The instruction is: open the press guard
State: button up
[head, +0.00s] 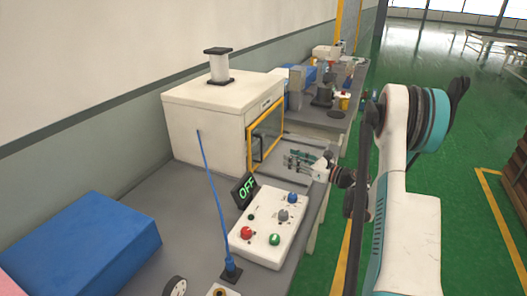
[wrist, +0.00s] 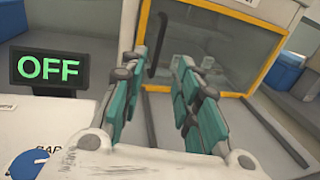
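The press (head: 205,125) is a white box on the grey bench in the head view. Its guard (head: 268,132), a clear panel in a yellow frame, is down over the front opening, and it fills the upper part of the wrist view (wrist: 220,45). A dark upright handle (wrist: 155,60) is on the guard's left side. My gripper (head: 289,160) is in front of the guard, apart from it, with teal fingers spread and nothing between them. In the wrist view the handle shows beyond the gap between my fingers (wrist: 163,68).
A control box (head: 268,225) with coloured buttons and an OFF display (head: 245,190) stands close to my gripper's left in the wrist view. A blue cable (head: 212,185) rises beside it. A blue block (head: 80,245) lies at the near left. Rails (wrist: 270,130) run along the bench before the press.

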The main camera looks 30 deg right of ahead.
jog(key=b+x, duration=0.2)
jog(key=x, duration=1.1)
jog(key=shift+b, duration=0.4)
jog(key=shift+c, duration=0.2)
grip_shut()
